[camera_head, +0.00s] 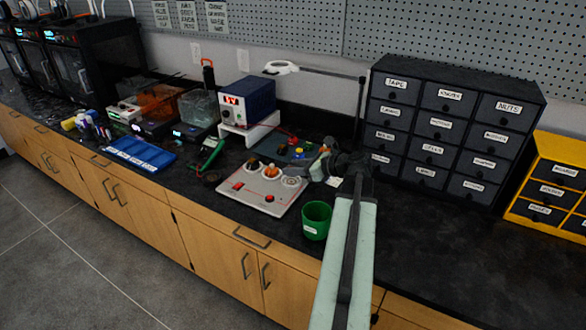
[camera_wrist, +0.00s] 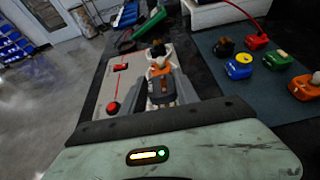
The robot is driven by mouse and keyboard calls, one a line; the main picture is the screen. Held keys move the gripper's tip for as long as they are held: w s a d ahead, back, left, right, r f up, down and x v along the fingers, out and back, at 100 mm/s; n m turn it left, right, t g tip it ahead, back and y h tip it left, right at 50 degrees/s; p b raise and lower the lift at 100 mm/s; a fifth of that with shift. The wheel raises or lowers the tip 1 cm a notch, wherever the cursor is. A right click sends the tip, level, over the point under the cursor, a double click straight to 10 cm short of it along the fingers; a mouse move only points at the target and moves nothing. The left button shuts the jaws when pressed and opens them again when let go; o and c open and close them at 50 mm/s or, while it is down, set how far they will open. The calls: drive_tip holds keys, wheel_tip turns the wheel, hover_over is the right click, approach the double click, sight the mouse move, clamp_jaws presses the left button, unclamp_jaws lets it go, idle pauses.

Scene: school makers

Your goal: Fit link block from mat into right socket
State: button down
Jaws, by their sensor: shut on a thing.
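The pale board (camera_head: 262,190) lies on the bench with a row of sockets. A dark piece (camera_head: 253,164) is at its left socket and an orange piece (camera_head: 270,170) at its middle one. The right socket (camera_head: 291,181) looks like a grey ring with nothing clearly in it. My gripper (camera_head: 318,169) is just right of the right socket, above the bench. In the wrist view my gripper (camera_wrist: 162,88) is shut on a small block with a brownish part between the fingers, mostly hidden. The orange piece (camera_wrist: 160,68) and dark piece (camera_wrist: 158,48) show beyond the fingertips.
A green cup (camera_head: 317,221) stands near the bench front. The drawer cabinet (camera_head: 440,130) is behind right, and a white stand (camera_head: 249,129) behind the board.

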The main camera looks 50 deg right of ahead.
drive_tip(key=shift+f+b, duration=0.7)
drive_tip(key=shift+f, duration=0.55)
drive_tip(key=shift+f+b, duration=0.5)
drive_tip(key=shift+b, duration=0.05)
drive_tip(key=c, duration=1.2)
unclamp_jaws()
drive_tip(key=shift+p+v, duration=2.15)
drive_tip(key=shift+v, duration=3.4)
drive_tip(key=shift+f, duration=0.1)
